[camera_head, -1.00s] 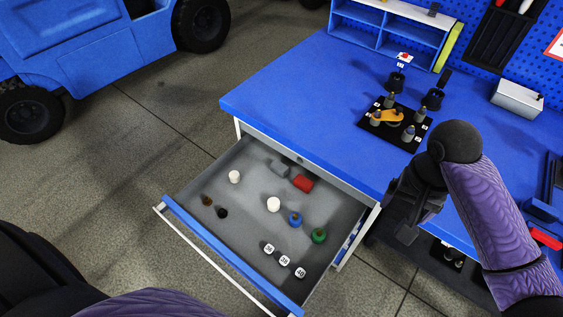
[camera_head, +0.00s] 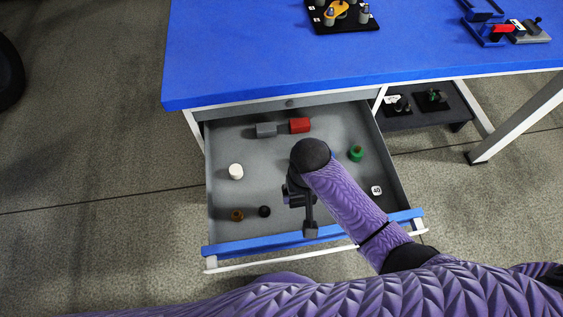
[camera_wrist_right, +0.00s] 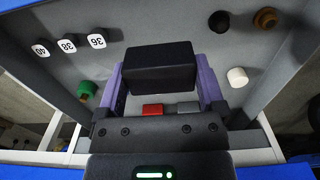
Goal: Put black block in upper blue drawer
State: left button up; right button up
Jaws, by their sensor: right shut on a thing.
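The upper drawer (camera_head: 270,242) with its blue front stands open below the blue tabletop. In the head view my wrist hides the block. How high the block hangs over the drawer floor is hard to tell. My left gripper does not show.
The blue tabletop (camera_head: 240,60) overhangs the drawer's back.

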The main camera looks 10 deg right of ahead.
aim_at(300, 213)
notch_tip(300, 213, down, 10)
jog(key=b, duration=0.6)
jog(key=shift+d, duration=0.15)
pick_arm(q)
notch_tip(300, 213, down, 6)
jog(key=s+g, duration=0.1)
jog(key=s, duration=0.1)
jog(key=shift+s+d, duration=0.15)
pick_arm(e)
jog(key=shift+r, duration=0.25)
jog(key=shift+f, duration=0.15)
jog(key=o, duration=1)
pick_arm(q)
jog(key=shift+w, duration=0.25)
pick_arm(e)
jog(key=shift+o, duration=0.2)
